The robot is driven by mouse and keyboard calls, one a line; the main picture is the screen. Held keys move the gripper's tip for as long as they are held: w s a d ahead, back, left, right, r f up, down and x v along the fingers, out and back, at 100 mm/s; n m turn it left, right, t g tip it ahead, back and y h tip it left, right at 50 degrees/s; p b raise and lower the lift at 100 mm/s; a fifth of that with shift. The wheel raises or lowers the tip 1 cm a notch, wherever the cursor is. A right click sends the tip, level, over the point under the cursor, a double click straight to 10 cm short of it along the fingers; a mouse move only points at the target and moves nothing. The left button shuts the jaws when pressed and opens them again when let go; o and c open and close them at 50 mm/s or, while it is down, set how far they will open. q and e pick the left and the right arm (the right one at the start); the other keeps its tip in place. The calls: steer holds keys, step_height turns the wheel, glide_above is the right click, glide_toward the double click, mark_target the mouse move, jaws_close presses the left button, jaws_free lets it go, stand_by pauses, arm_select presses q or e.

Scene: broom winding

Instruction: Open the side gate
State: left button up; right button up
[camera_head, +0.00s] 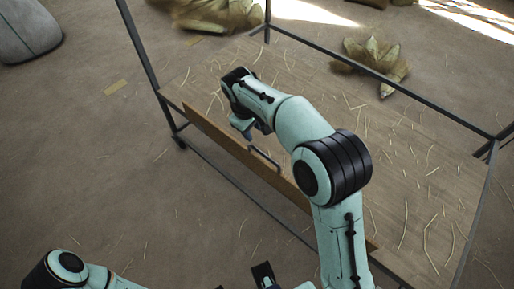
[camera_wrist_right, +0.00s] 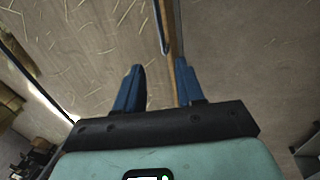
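The side gate (camera_head: 225,143) is a long, narrow brown board along the near side of a metal-framed cart. It looks upright. A thin grey bar handle (camera_head: 265,158) shows by its top edge. My right gripper (camera_head: 250,130) reaches over the cart and points down at the gate, left of the handle. In the right wrist view its blue fingers (camera_wrist_right: 160,88) are apart. The gate's edge (camera_wrist_right: 174,45) runs between them, closer to the right finger; contact is unclear. My left arm shows at the bottom left. A dark end piece, probably my left gripper (camera_head: 263,273), is cut off at the bottom edge.
Dark posts and rails (camera_head: 140,45) frame the cart. A grey rounded object (camera_head: 27,30) lies at the upper left. The floor left of the cart is mostly clear.

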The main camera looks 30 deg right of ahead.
mark_target(258, 150)
steer(key=f, duration=0.4)
steer(key=d+f+b, duration=0.1)
steer(key=f, duration=0.3)
steer(key=d+f, duration=0.1)
steer(key=f, duration=0.3)
steer(key=shift+w+f+b, duration=0.1)
steer(key=shift+w+b, duration=0.15)
steer(key=shift+b, duration=0.1)
jaws_close()
